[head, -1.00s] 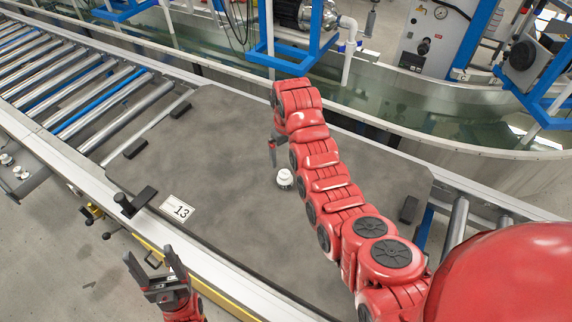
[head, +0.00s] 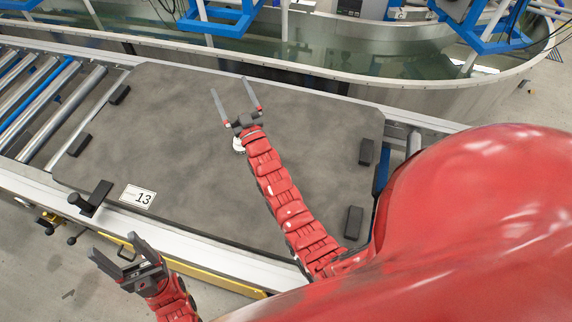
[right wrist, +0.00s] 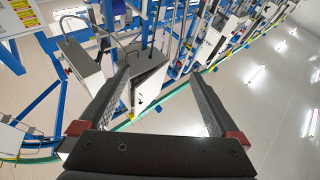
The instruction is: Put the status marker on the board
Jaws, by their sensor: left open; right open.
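A small white knob-shaped piece, which looks like the status marker (head: 238,147), stands on the grey plate (head: 180,110) on the conveyor. My right arm and wrist partly cover it. My right gripper (head: 236,98) is open and empty, with its fingers pointing away past the marker. In the right wrist view its open fingers (right wrist: 165,105) frame only the distant hall, and the marker is not in sight. My left gripper (head: 116,247) is open and empty near the conveyor's front edge. I cannot identify a separate status board in the views now.
A white card reading 13 (head: 138,196) lies at the plate's front left. Dark blocks (head: 366,152) stand near the plate's edges, and a black handle (head: 92,199) stands at its front left. Rollers (head: 62,105) lie to the left. A water basin (head: 290,50) lies behind.

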